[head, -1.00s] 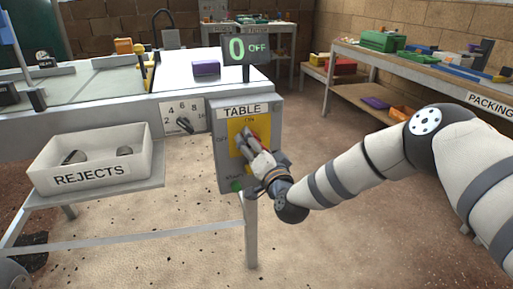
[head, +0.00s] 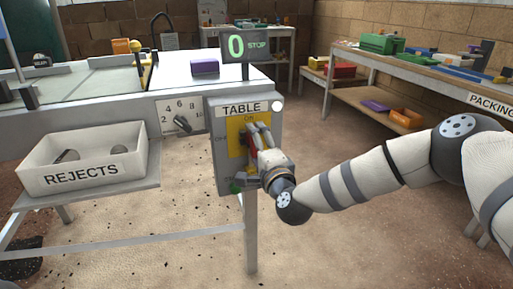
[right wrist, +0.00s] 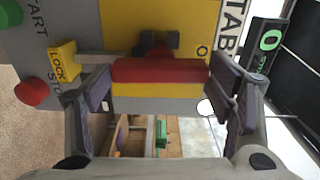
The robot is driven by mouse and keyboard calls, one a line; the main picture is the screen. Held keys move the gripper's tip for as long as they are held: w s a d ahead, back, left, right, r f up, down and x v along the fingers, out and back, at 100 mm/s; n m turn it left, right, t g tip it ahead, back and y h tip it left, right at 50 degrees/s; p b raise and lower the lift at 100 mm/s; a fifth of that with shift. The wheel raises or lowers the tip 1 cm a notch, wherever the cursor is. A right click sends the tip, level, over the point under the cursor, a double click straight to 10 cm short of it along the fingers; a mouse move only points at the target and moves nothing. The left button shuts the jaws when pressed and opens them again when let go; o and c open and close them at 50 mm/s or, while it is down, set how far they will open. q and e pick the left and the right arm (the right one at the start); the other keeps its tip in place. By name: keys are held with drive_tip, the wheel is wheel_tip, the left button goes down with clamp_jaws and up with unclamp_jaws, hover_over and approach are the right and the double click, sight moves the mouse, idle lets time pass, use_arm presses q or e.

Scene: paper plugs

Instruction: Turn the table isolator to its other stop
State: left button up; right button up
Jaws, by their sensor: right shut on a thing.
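The table isolator is a red handle (head: 252,142) on a yellow plate (head: 235,127), on the front of the grey box labelled TABLE (head: 226,176). My right gripper (head: 258,136) is at the handle, partly covering it. In the right wrist view the red handle (right wrist: 160,70) lies lengthwise between the two finger pads of my right gripper (right wrist: 162,82), which is shut on it. The handle stands about upright on the box, towards the ON mark. The display (head: 245,47) above reads 0 STOP. A white lamp (head: 278,107) on the box is lit. My left gripper is not in view.
Below the handle are a yellow LOCK tab (right wrist: 64,62), a red stop button (right wrist: 31,92) and a green start button (right wrist: 10,12). A numbered dial (head: 181,123) and the REJECTS bin (head: 82,165) are to the left. The PACKING bench (head: 470,92) is at the right.

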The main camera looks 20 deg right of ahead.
drive_tip(key=shift+a, duration=0.1)
idle(0.5)
drive_tip(key=o, duration=1.2)
drive_tip(key=shift+c, duration=0.2)
drive_tip(key=s, duration=1.2)
drive_tip(key=shift+d, duration=0.3)
